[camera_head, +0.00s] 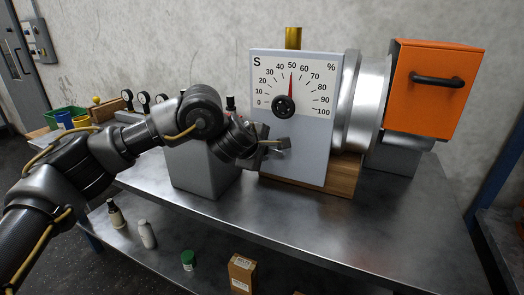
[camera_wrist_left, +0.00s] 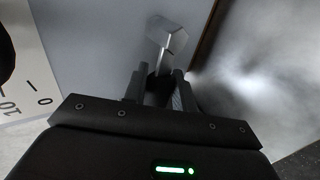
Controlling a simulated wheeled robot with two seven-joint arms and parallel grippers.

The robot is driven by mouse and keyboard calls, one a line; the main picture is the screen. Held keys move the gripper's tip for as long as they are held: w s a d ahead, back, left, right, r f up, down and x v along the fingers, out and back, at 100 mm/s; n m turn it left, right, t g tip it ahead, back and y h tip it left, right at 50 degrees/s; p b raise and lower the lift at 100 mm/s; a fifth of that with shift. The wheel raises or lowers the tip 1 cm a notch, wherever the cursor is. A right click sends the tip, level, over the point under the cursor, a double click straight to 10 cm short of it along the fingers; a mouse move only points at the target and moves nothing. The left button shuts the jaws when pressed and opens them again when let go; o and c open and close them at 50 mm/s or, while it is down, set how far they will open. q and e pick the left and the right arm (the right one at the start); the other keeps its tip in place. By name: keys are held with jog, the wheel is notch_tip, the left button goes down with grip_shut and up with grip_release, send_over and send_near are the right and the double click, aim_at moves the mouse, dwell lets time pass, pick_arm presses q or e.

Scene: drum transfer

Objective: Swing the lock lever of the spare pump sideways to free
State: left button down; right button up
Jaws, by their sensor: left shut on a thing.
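The spare pump (camera_head: 263,127) is a pale grey box with a white S dial (camera_head: 292,84), whose red pointer stands near 50. Its lock lever (camera_head: 284,143) is a short grey metal piece with a blocky end, low on the front face. The lever also shows in the left wrist view (camera_wrist_left: 165,40), rising between the fingers. My left gripper (camera_head: 264,147) reaches the lever from the left and is shut on it. In the left wrist view its two fingers (camera_wrist_left: 158,86) sit on either side of the lever. My right gripper is not in view.
The pump rests on a wooden block (camera_head: 341,178) on a metal bench (camera_head: 300,212). An orange box with a black handle (camera_head: 428,95) stands at the right. A grey block (camera_head: 203,172) stands beneath my left forearm. Bottles and a carton (camera_head: 241,272) stand lower at the front.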

pick_arm(q)
jog(key=c, duration=1.2)
grip_release()
jog(key=shift+d+r, duration=0.1)
jog(key=shift+s, duration=0.1)
jog(key=v, duration=1)
jog(key=shift+s+r, duration=0.25)
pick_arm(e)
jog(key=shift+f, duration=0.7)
